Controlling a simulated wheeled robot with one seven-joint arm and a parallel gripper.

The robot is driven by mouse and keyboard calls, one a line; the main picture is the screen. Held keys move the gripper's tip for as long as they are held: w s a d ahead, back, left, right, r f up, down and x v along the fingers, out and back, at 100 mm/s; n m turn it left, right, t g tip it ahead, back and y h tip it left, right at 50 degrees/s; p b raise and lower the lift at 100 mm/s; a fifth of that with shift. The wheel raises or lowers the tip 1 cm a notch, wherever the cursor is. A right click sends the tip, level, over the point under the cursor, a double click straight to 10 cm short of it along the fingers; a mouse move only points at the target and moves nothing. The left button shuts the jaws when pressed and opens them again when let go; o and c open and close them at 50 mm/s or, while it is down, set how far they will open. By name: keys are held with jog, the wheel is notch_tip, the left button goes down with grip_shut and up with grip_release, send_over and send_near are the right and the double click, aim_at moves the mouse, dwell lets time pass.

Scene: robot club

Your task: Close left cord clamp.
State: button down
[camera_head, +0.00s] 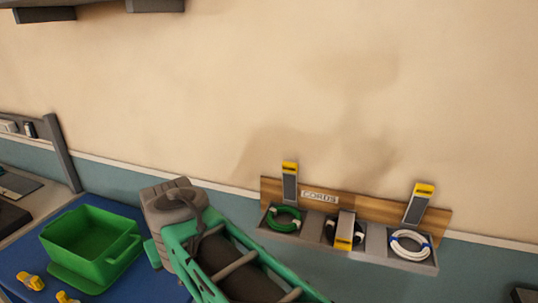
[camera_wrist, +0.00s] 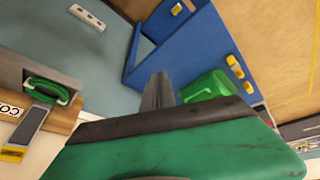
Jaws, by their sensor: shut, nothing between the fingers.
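The left cord clamp (camera_head: 290,183) is a grey lever with a yellow tip, raised upright against the wooden cord board (camera_head: 385,205). Below it a coiled green cord (camera_head: 283,218) lies in the left grey bay. In the wrist view the left clamp (camera_wrist: 27,130) shows at the left edge, beside the green cord (camera_wrist: 46,92). My gripper (camera_wrist: 159,85) is shut and empty, to the right of the clamp and apart from it in the wrist view. My green arm crosses the bottom of the head view; I cannot make out the fingertips there.
The middle clamp (camera_head: 345,232) is folded down over a dark and white cord. The right clamp (camera_head: 419,205) stands raised above a white cord (camera_head: 410,243). A green bin (camera_head: 92,240) and yellow pieces (camera_head: 30,281) sit on the blue surface at left.

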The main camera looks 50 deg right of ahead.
jog(key=w+d+r+m+h, duration=0.1)
jog(key=w+d+r+m, duration=0.1)
jog(key=d+r, duration=0.45)
jog(key=w+d+r+m+h, duration=0.2)
jog(key=w+d+r+m, duration=0.15)
jog(key=d, duration=0.55)
jog(key=m+g+h, duration=0.1)
jog(key=m+g, duration=0.1)
jog(key=m, duration=0.4)
send_near(288, 162)
jog(key=b+x, duration=0.1)
jog(key=x, duration=0.1)
jog(key=d+b+x, duration=0.1)
jog(key=b+x, duration=0.1)
jog(key=x, duration=0.1)
jog(key=b+x, duration=0.2)
jog(key=shift+w+d+r, duration=0.25)
jog(key=shift+w, duration=0.15)
jog(key=shift+w+d+f+b, duration=0.15)
jog(key=shift+d+f+b, duration=0.2)
jog(key=shift+f, duration=0.05)
